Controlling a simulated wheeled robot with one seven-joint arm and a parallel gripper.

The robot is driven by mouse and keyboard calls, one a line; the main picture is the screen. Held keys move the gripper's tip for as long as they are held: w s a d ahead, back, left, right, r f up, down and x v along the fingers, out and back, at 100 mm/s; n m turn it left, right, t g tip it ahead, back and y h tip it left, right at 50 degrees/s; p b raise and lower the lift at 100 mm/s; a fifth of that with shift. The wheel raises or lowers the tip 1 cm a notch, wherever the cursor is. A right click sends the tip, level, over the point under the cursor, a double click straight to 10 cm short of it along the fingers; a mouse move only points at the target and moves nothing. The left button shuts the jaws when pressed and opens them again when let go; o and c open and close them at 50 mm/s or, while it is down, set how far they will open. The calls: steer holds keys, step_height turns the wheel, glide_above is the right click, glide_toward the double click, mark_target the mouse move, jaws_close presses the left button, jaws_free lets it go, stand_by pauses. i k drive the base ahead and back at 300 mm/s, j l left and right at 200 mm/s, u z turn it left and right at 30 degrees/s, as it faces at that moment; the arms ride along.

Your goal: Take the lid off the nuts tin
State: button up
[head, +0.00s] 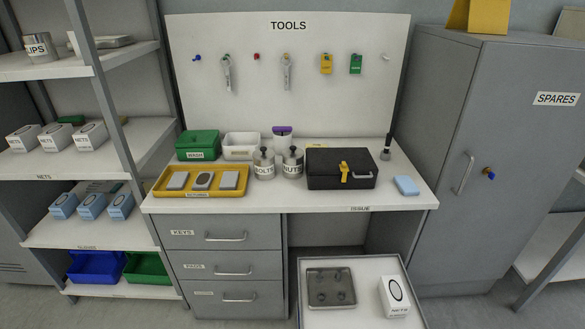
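The nuts tin (293,167) is a small metal tin with a white label, only partly legible as "UTS". It stands upright on the workbench, between the bolts tin and a black case. A lid with a dark knob (293,151) sits on top of it. A similar bolts tin (264,168), also with a knobbed lid, stands just to its left. My gripper is not in view.
A black case (325,171) with a yellow latch stands close right of the nuts tin. A purple-topped container (282,135) stands behind. A yellow tray (203,193) lies left. The bench front (290,200) is clear. Below is a white surface (350,318) with a metal tray and box.

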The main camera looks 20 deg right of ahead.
mark_target(292, 152)
steer(key=i+j+z, duration=0.45)
steer(key=j, duration=0.3)
steer(key=i+j+z, duration=0.25)
steer(key=j+z, duration=0.2)
steer(key=j, duration=0.4)
steer(key=i+j+z, duration=0.15)
steer(key=j+z, duration=0.3)
steer(key=j, duration=0.5)
steer(key=j+z, duration=0.45)
steer(key=j, duration=0.5)
steer(key=k+j+z, duration=0.15)
steer(key=j+z, duration=0.3)
steer(key=j, duration=0.55)
